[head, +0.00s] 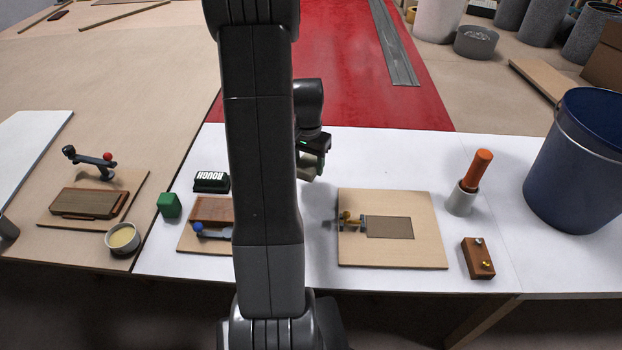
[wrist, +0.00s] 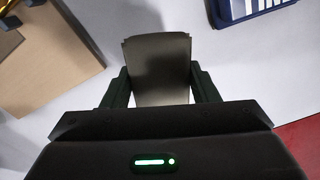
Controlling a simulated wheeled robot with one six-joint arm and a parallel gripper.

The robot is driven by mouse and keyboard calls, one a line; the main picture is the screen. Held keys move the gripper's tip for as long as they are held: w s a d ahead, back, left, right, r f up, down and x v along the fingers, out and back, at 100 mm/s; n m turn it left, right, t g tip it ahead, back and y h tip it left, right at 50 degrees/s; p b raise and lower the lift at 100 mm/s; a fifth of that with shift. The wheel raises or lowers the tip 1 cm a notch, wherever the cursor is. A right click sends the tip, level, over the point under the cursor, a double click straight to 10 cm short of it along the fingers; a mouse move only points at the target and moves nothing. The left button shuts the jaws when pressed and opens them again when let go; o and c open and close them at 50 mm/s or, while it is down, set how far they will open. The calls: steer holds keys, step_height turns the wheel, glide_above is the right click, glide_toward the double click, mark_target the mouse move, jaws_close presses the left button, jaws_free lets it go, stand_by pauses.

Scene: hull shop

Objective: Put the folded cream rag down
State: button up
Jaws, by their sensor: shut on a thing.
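My gripper (head: 312,170) hangs over the white bench top, behind and left of the board with the grey-brown rectangle. It is shut on a folded rag (wrist: 160,62), which fills the gap between both fingers in the wrist view. The rag looks grey-brown in shade there rather than cream. White bench surface (wrist: 120,18) shows around the rag in the wrist view. I cannot tell whether the rag touches it.
The board (head: 425,250) carries a brass clamp (head: 350,220). My arm hides the bench middle. White bench (head: 400,160) behind the board is clear.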

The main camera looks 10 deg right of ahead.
mark_target(308, 162)
steer(key=shift+f, duration=2.6)
steer(key=shift+f, duration=0.1)
steer(key=o, duration=1)
steer(key=shift+o, duration=0.2)
step_height(308, 162, up, 12)
steer(key=shift+r, duration=0.15)
